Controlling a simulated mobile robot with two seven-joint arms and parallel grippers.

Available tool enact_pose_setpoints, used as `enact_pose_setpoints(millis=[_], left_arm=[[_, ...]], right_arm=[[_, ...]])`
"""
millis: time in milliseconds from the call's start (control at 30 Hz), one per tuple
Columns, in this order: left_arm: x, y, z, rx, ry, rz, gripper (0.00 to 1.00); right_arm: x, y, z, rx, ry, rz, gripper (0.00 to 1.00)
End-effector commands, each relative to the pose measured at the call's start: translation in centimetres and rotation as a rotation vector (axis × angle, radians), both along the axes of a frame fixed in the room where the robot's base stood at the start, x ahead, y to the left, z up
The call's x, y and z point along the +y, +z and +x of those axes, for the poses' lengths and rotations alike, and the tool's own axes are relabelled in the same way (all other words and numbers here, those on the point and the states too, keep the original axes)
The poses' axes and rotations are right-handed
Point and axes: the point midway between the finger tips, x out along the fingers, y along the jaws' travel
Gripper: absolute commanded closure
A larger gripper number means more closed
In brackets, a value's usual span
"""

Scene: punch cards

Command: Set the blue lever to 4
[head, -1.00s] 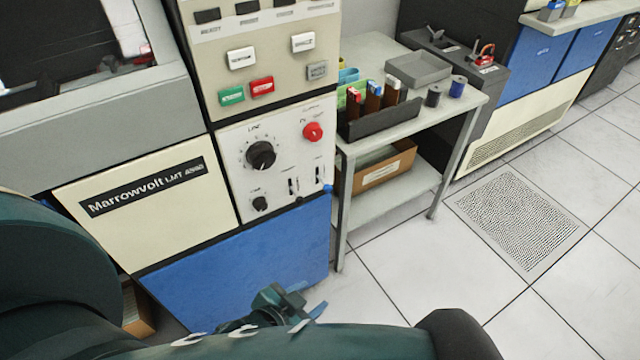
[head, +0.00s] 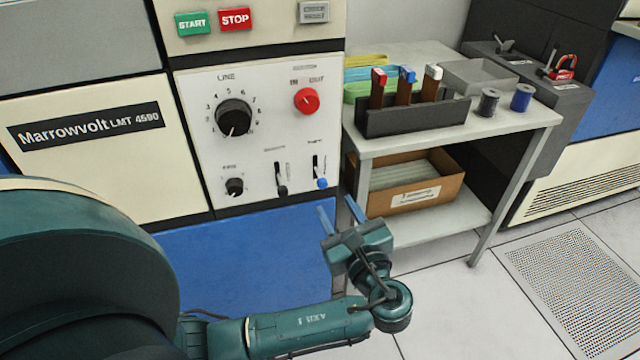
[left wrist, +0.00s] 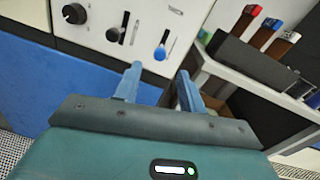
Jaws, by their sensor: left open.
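The blue lever (head: 322,183) is at the lower right of the white control panel (head: 265,75), with its blue knob at the bottom of its slot. It also shows in the left wrist view (left wrist: 160,54), just beyond the fingertips. The marks beside its slot are too small to read. My left gripper (head: 338,207) is open and empty, a little below the lever and apart from it. In the left wrist view the two blue fingers (left wrist: 160,70) point toward the panel. My right gripper is not in view.
A black-handled lever (head: 281,190) and small black knob (head: 234,187) sit left of the blue lever. The large dial (head: 233,118) and red knob (head: 306,100) are above. A grey table (head: 385,148) with a black card rack (head: 400,122) stands close on the right.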

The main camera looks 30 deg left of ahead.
Motion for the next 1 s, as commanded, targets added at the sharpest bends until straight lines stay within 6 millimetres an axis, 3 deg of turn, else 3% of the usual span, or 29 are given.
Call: enact_pose_setpoints(millis=[200,400,600,900,1000], left_arm=[[4.0,-0.1,2.9,-0.003,0.001,0.003,0.59],[6.7,-0.1,4.9,-0.001,0.0,0.001,0.59],[7.9,-0.1,5.9,-0.001,-0.001,-0.003,0.59],[8.1,-0.1,6.0,0.0,-0.001,-0.003,0.59],[8.1,-0.1,6.0,0.0,-0.001,-0.003,0.67]], right_arm=[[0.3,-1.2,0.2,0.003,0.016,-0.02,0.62],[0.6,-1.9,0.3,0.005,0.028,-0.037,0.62],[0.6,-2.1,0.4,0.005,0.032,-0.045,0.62],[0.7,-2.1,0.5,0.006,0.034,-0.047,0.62],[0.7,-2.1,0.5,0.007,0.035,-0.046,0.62]])
